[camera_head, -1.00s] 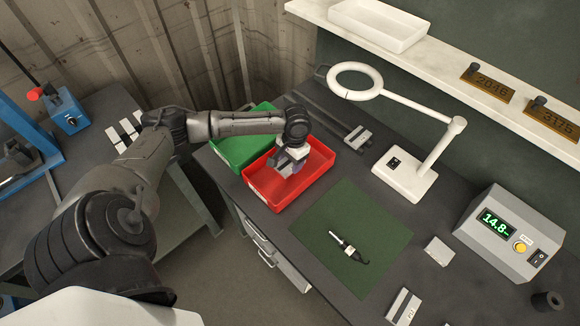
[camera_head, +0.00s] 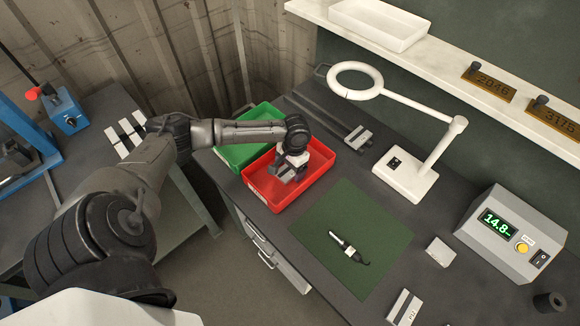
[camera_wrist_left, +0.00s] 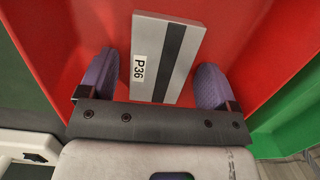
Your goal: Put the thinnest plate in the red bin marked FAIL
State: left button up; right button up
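A grey plate with a dark stripe and the label P36 (camera_wrist_left: 165,60) is inside the red bin (camera_head: 318,187). In the left wrist view the plate lies between the purple fingertips of my left gripper (camera_wrist_left: 156,85), with a gap on each side, so the gripper looks open. In the head view the left gripper (camera_head: 290,172) is down in the red bin and partly hides the plate. The bin's FAIL mark is too small to read. My right gripper is not in view.
A green bin (camera_head: 222,153) adjoins the red one. A green mat (camera_head: 378,222) holds a probe-like tool (camera_head: 345,245). A magnifier lamp (camera_head: 405,180), a meter reading 14.8 (camera_head: 510,240) and a labelled plate (camera_head: 404,307) stand right. Several pale plates (camera_head: 128,140) lie on the left table.

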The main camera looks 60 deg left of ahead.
pick_arm(q)
notch_tip(320, 180, up, 12)
jog(key=w+p, duration=0.1)
jog(key=p, duration=0.1)
jog(key=shift+w+a, duration=0.2)
jog(key=shift+w, duration=0.2)
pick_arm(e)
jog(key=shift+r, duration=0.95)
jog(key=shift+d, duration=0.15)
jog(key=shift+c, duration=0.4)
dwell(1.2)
